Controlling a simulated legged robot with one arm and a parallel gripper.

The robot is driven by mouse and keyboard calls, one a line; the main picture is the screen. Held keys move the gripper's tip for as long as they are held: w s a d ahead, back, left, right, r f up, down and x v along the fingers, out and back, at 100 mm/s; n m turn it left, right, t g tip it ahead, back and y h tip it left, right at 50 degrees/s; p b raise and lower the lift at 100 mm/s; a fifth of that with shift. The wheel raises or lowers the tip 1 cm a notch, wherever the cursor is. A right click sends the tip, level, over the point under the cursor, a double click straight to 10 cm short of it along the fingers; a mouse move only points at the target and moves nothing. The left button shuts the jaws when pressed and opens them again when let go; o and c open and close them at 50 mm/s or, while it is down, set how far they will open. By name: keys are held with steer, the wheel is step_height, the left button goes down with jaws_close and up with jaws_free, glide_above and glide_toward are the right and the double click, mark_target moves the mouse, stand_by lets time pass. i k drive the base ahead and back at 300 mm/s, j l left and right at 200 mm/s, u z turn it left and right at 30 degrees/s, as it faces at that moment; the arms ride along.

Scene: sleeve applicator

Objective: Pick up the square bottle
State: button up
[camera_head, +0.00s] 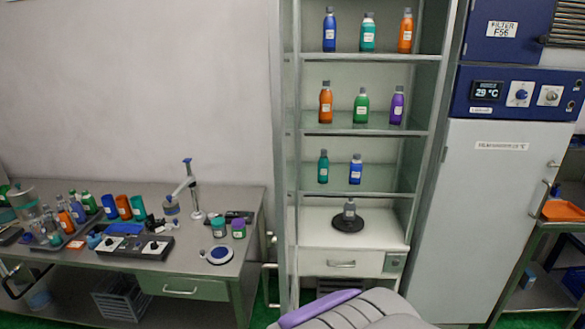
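Several capped bottles stand upright on the glass shelves of the open cabinet. They include a blue bottle (329,33), an orange bottle (326,104), a green bottle (361,108) and a purple bottle (397,106). A small grey bottle (349,211) stands on a black round base (346,224) on the white counter below. At this size I cannot tell which bottle is square. My gripper is not in view.
The left bench (183,255) is crowded with bottles, a black control box (134,247) and a small stand (193,190). A tall grey cabinet (495,220) stands right of the shelves. A grey and purple part, probably mine, fills the bottom centre.

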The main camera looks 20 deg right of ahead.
mark_target(367, 28)
steer(key=i+j+z, duration=0.1)
steer(key=j+z, duration=0.7)
steer(key=z, duration=0.15)
steer(key=i+l+u, duration=0.1)
steer(key=i+l, duration=0.35)
steer(key=i+l+u, duration=0.1)
steer(key=i+l, duration=0.4)
steer(key=i+l+u, duration=0.1)
steer(key=i+l, duration=0.35)
steer(key=i+l+u, duration=0.1)
steer(key=i+l, duration=0.35)
steer(key=l, duration=0.15)
steer(key=i+l+u, duration=0.1)
steer(key=i+l, duration=0.3)
steer(key=l, duration=0.15)
